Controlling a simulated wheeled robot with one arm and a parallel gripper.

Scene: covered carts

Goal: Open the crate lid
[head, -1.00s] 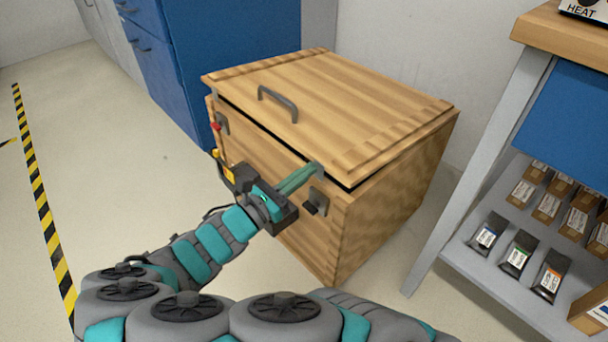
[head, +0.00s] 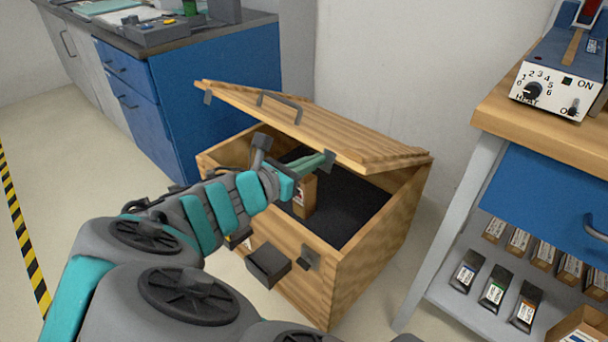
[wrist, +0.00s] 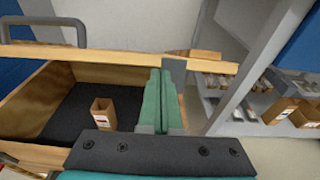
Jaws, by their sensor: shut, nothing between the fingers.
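The wooden crate (head: 378,243) stands on the floor with its lid (head: 345,128) tilted partly up, hinged at the back. The lid has a grey handle (head: 281,107) on top, and the handle also shows in the wrist view (wrist: 45,28). My gripper (head: 328,160) is shut and empty, its teal fingers at the lid's front edge, next to a grey latch plate (wrist: 174,70). I cannot tell whether they press on the lid. Inside the crate, a small open cardboard box (wrist: 104,112) stands on the dark lining (wrist: 70,112).
A blue cabinet (head: 215,90) stands behind and left of the crate. A workbench (head: 545,125) with a heater unit (head: 560,75) and shelved boxes stands at the right, its grey leg close to the crate. Floor at the left is clear.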

